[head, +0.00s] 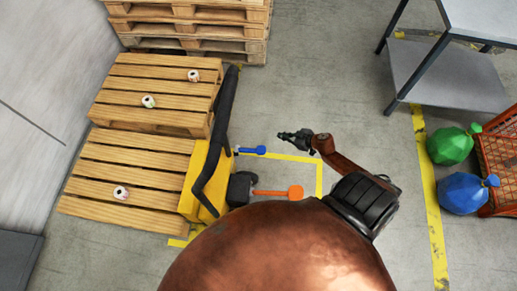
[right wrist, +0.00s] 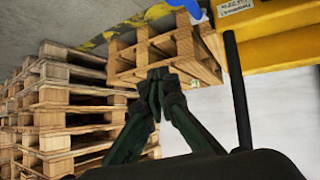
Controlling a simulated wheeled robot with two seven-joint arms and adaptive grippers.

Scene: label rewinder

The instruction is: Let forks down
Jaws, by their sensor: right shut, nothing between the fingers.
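A yellow pallet lifter (head: 205,180) with a black curved handle bar (head: 222,140) stands against two wooden pallets; its forks are hidden. A blue lever (head: 250,150) and an orange lever (head: 278,192) stick out from its right side. My right gripper (head: 280,136) is shut and empty, to the right of the blue lever's end and apart from it. In the right wrist view its shut fingertips (right wrist: 157,78) show in front of a pallet (right wrist: 165,48), with the yellow body (right wrist: 280,35) at the right. My left gripper is not in view.
Small rolls lie on the near pallet (head: 130,170) and the far pallet (head: 150,90). A pallet stack (head: 190,30) stands behind. A grey table (head: 450,75), green bag (head: 450,146), blue bag (head: 465,193) and orange crate (head: 500,155) are at right. The middle floor is clear.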

